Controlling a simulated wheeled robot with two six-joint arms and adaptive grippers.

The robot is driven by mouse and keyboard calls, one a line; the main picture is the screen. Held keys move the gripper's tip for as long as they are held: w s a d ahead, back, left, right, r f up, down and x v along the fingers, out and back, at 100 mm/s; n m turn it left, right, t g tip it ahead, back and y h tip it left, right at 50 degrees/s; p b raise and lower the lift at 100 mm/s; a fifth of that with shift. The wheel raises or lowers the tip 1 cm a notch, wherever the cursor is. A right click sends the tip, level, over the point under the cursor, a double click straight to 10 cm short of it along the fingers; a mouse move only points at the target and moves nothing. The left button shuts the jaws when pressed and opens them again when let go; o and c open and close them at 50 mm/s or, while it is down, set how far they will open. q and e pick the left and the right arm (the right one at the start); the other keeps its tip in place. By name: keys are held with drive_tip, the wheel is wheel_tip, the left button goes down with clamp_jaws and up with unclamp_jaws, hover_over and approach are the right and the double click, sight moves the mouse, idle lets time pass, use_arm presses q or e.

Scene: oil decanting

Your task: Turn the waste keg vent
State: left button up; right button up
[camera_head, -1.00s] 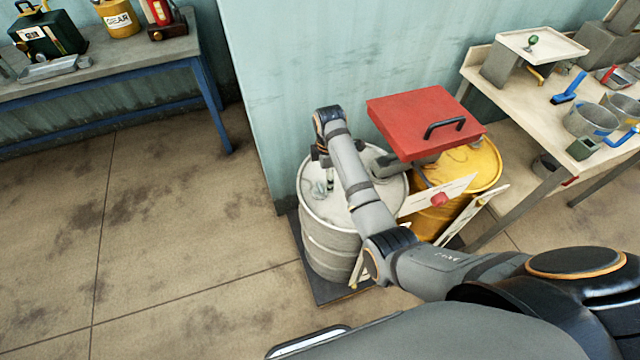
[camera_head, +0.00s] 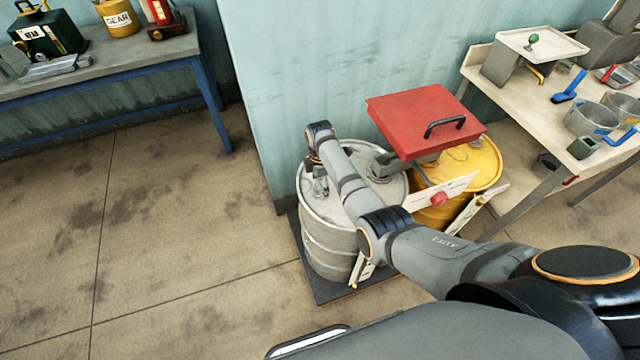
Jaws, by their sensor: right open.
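A pale grey drum (camera_head: 322,232), which looks like the waste keg, stands upright on a dark base. A small light grey fitting (camera_head: 320,189), likely the vent, sits on the left part of its top. My right gripper (camera_head: 317,178) points down at this fitting, at the left rim of the drum top. It is open; its fingers are small and partly hidden by my right arm, so I cannot tell whether they touch the fitting. My right arm crosses above the drum and covers part of its top. My left gripper is not in view.
A yellow drum (camera_head: 478,163) with a raised red lid (camera_head: 425,118) stands close on the right. White panels stick out at its front. A workbench (camera_head: 510,92) with pans and tools is at right, a blue-legged table (camera_head: 140,62) at left. The floor between is clear.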

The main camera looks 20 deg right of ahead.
drive_tip(key=c, duration=1.2)
drive_tip(key=shift+o, duration=0.2)
drive_tip(key=m+p, duration=0.2)
drive_tip(key=m, duration=0.1)
drive_tip(key=shift+r, duration=0.1)
drive_tip(key=m+p, duration=0.1)
drive_tip(key=m, duration=0.4)
drive_tip(key=shift+p, duration=0.35)
drive_tip(key=m+p, duration=0.1)
drive_tip(key=m, duration=0.4)
drive_tip(key=shift+m, duration=2.4)
